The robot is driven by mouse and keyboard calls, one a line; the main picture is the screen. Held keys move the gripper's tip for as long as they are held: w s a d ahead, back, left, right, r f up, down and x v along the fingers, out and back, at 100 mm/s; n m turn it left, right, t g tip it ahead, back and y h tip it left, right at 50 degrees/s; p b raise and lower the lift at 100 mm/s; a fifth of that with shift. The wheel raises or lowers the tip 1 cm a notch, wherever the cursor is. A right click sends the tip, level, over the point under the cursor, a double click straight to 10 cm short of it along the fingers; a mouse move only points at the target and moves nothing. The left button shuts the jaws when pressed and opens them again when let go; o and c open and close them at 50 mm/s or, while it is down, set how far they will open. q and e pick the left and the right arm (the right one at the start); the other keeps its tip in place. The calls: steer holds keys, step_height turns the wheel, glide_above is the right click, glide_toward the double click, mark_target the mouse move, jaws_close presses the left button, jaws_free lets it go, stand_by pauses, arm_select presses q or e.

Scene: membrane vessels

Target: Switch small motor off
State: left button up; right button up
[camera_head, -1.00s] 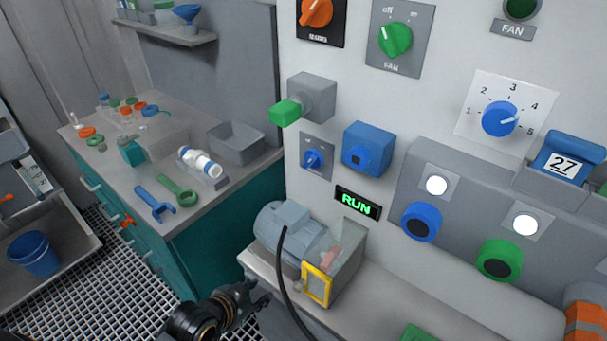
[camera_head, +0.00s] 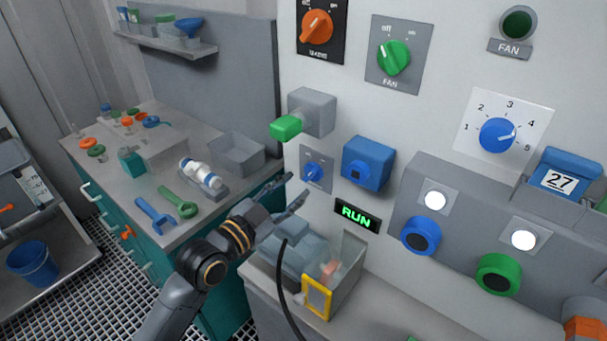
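A small blue rotary knob (camera_head: 313,168) sits on a grey plate on the white wall panel. A lit green RUN sign (camera_head: 357,215) is to its lower right. The small grey-blue motor (camera_head: 300,245) stands on the bench below, partly hidden behind my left gripper. My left gripper (camera_head: 293,190) is in front of the panel, just below and left of the blue knob in the picture. Its two fingers are spread with nothing between them, and it appears apart from the knob. My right gripper is out of view.
A blue box with a round button (camera_head: 367,163) is right of the knob, and a green-ended lever (camera_head: 287,127) is above it. A black cable (camera_head: 284,285) and yellow-framed guard (camera_head: 317,298) are by the motor. Left is a teal-fronted workbench (camera_head: 222,288) with tools.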

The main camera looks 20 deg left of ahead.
mark_target(308, 176)
arm_select(q)
steer(key=shift+p+x, duration=0.3)
steer(key=shift+x, duration=2)
jaws_close()
